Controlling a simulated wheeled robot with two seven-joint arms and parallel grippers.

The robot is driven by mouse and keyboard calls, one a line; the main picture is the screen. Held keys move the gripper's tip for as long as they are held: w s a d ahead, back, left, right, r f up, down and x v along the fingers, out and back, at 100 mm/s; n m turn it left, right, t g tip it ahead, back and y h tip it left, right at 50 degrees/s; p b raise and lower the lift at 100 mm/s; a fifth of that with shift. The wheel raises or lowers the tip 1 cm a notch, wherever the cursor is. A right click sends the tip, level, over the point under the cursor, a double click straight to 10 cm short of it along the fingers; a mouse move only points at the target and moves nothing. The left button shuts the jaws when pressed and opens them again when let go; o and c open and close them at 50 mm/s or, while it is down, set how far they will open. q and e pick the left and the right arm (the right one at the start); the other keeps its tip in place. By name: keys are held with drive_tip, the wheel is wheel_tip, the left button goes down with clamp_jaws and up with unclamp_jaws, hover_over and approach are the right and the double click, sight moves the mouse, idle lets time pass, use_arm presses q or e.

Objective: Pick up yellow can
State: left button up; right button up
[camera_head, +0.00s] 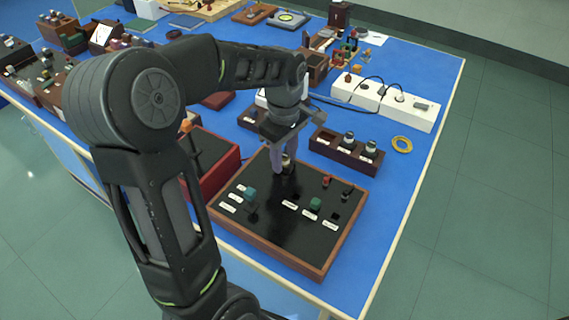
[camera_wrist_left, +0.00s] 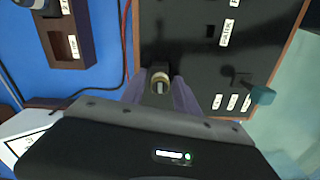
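A small round can with a pale yellowish rim and a dark centre (camera_wrist_left: 160,80) stands at the edge of a black panel with a wooden frame (camera_head: 262,228). In the head view it shows only in part (camera_head: 286,159), behind and between the fingers. My left gripper (camera_head: 283,163) reaches down from above with one finger on each side of it. In the wrist view the fingertips (camera_wrist_left: 160,92) flank it closely. I cannot tell whether they press on it. My right gripper is not in view.
The panel carries a teal block (camera_head: 250,194), a green block (camera_head: 316,204) and white labels. Blue tabletop shows clear at right.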

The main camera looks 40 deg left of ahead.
sight(284, 155)
use_arm(q)
clamp_jaws()
idle(0.7)
wheel_tip(284, 155, up, 10)
drive_tip(key=shift+r, duration=0.1)
idle(0.3)
idle(0.6)
drive_tip(key=shift+r+p, duration=1.4)
drive_tip(key=shift+r, duration=0.05)
